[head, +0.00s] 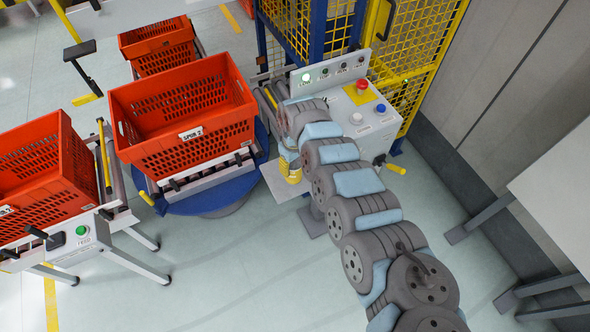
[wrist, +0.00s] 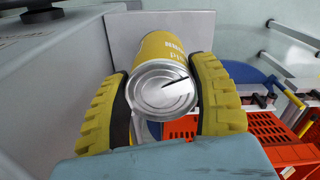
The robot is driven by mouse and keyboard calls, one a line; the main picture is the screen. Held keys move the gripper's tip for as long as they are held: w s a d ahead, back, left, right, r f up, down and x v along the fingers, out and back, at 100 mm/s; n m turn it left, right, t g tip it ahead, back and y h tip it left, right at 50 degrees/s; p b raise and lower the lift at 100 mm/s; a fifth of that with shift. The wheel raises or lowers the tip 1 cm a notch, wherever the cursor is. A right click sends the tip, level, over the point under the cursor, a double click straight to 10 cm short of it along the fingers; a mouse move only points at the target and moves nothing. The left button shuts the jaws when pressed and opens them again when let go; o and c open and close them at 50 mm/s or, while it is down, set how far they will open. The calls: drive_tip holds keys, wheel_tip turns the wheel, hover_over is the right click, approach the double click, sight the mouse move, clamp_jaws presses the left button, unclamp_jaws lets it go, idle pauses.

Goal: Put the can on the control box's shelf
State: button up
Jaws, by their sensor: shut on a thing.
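The yellow can (wrist: 162,62) is between the two yellow-padded fingers of my gripper (wrist: 165,100) in the wrist view, its silver lid facing the camera. In the head view my gripper (head: 290,165) is at the left side of the control box (head: 345,107), over the small light-grey shelf (head: 272,184). The can is mostly hidden there by my arm and fingers. In the wrist view the shelf (wrist: 122,35) shows as a flat plate behind the can. I cannot tell whether the can touches it.
A red tote (head: 185,115) on a blue turntable stands left of the shelf, and another red tote (head: 45,165) is farther left. A yellow mesh fence (head: 415,45) is behind the control box. The floor in front is clear.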

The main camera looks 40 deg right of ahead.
drive_tip(key=shift+w+d+f, duration=0.1)
drive_tip(key=shift+d+f, duration=0.05)
drive_tip(key=shift+f, duration=0.1)
drive_tip(key=shift+d+f+b, duration=0.2)
drive_tip(key=shift+f+b, duration=0.2)
drive_tip(key=shift+f, duration=1.1)
drive_tip(key=shift+f, duration=0.15)
drive_tip(key=o, duration=1.3)
drive_tip(key=shift+c, duration=0.2)
wheel_tip(320, 180, up, 12)
drive_tip(key=shift+r+p, duration=0.15)
drive_tip(key=shift+p, duration=0.4)
